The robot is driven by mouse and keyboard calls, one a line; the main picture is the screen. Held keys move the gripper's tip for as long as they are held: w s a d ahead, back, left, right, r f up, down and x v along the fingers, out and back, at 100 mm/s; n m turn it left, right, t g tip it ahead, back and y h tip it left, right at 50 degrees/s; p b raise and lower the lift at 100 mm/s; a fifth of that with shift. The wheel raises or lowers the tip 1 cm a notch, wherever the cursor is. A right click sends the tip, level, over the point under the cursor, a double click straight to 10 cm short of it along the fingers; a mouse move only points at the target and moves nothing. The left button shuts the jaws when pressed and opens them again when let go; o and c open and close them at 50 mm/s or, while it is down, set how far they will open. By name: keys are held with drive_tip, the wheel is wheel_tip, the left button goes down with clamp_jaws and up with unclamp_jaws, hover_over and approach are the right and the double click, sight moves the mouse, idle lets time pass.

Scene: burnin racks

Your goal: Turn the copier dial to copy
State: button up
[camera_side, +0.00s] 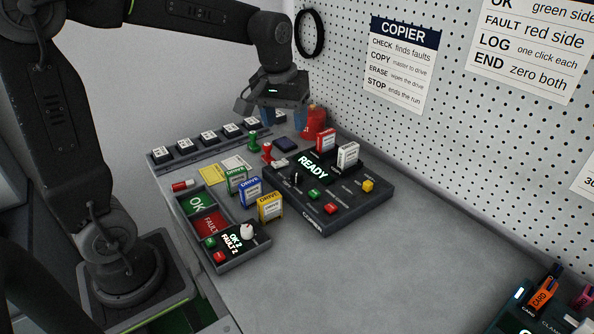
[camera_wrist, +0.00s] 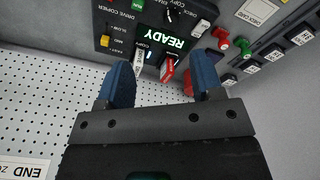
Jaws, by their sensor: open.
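The dark copier (camera_side: 350,207) stands on the bench in the side view, its lit screen (camera_side: 313,167) reading READY. A small dark dial (camera_side: 296,179) appears at its left end; its exact setting is too small to read. A red drive (camera_side: 326,141) and a white drive (camera_side: 347,156) stand upright at the copier's back. My gripper (camera_side: 287,117) is raised behind the copier, apart from it. In the wrist view my gripper (camera_wrist: 163,75) is open with blue fingers and nothing held between them. The copier screen (camera_wrist: 165,40) shows upside down there, beyond the fingertips.
A tray with OK and FAULT areas (camera_side: 227,265) and green, blue and yellow drives stand left of the copier. Red and green stamps (camera_side: 267,153) and a red container (camera_side: 315,121) are near the back. The pegboard wall (camera_side: 455,130) rises behind.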

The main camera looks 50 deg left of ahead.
sight(297, 173)
drive_tip(key=w+a+f+n+g, duration=0.2)
drive_tip(key=w+a+f+n, duration=0.15)
drive_tip(key=w+f, duration=0.2)
drive_tip(key=shift+m, duration=0.45)
drive_tip(key=f, duration=1.3)
drive_tip(key=shift+w+a+f, duration=0.15)
drive_tip(key=shift+w+a, duration=0.15)
drive_tip(key=shift+a, duration=0.1)
drive_tip(key=c, duration=0.9)
